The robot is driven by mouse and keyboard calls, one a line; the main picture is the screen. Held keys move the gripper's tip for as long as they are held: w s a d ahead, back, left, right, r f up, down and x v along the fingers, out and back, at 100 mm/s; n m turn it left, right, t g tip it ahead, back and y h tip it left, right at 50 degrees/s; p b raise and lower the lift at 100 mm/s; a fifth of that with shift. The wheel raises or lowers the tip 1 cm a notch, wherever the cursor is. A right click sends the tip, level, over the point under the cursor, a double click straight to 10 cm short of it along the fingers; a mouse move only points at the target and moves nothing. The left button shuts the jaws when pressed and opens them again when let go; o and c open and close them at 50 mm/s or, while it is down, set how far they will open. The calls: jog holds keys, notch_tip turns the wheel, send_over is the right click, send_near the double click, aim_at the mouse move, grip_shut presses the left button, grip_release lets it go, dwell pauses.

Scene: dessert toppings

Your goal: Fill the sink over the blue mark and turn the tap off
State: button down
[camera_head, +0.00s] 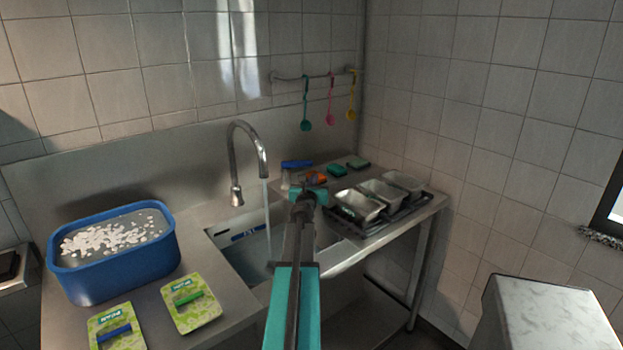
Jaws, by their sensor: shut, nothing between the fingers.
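The metal tap (237,165) rises behind the sink and arches over it. A thin pale stream of water (268,215) falls from its spout. The sink (217,243) is set into the steel counter and looks to hold some water; my arm hides its right part. A blue mark (247,233) shows on the sink's inner back wall. The water surface seems to lie below it, but the exact level is hard to read. My gripper (316,186) is shut and empty, at the far end of my arm, right of the stream. Its fingers are small and partly hidden.
A blue tub (115,280) with white pieces stands on the left counter. Two green packets (191,303) lie before it. Metal trays (383,194) sit on a dark rack at right. Sponges (337,170) lie behind. Coloured utensils (330,108) hang on the wall.

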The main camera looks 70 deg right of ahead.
jog(key=shift+s+a, duration=0.5)
jog(key=shift+a, duration=0.3)
jog(key=shift+s+a, duration=0.5)
jog(key=shift+a, duration=0.3)
jog(key=shift+r, duration=0.15)
